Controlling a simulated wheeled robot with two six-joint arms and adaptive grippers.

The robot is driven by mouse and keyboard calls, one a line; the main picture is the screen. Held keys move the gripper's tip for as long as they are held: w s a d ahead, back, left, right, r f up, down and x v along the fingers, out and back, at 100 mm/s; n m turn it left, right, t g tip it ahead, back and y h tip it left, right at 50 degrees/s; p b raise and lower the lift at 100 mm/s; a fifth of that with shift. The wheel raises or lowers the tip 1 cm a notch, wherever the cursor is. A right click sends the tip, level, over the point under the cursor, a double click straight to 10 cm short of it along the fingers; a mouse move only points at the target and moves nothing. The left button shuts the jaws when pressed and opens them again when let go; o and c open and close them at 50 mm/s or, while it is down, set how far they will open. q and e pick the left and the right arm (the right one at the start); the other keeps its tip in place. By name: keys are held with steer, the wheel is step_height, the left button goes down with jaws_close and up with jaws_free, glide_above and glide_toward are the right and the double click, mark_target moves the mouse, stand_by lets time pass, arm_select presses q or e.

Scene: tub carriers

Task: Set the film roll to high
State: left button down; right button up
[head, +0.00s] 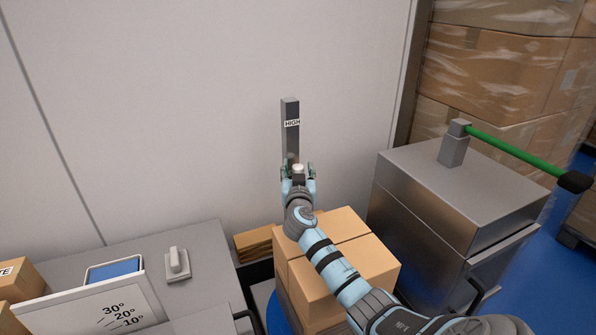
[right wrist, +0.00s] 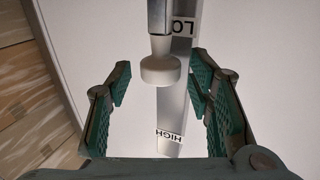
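A grey upright post (head: 290,140) with a HIGH label stands against the pale wall in the head view. In the right wrist view the post (right wrist: 172,108) shows upside down, with HIGH low in the picture and part of a LO... label near the top. A white round knob (right wrist: 160,70) on a grey stem stands out from the post between the labels; it also shows in the head view (head: 298,167). My right gripper (head: 298,174) is open, its green-padded fingers on either side of the knob with gaps. I cannot make out a film roll as such. My left gripper is out of view.
Cardboard boxes (head: 345,262) are stacked below my right arm. A metal cabinet (head: 455,195) with a green-handled lever (head: 515,150) stands at right. A grey counter (head: 150,260) with a switch (head: 177,263) and an angle-marked panel (head: 95,305) is at lower left.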

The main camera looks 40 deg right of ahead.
jaws_close()
step_height(320, 180, up, 15)
steer(key=p, duration=0.9)
steer(key=shift+r+p, duration=0.4)
steer(key=shift+c, duration=0.6)
jaws_free()
steer(key=shift+o, duration=0.7)
steer(key=shift+f, duration=0.1)
steer(key=v, duration=1.2)
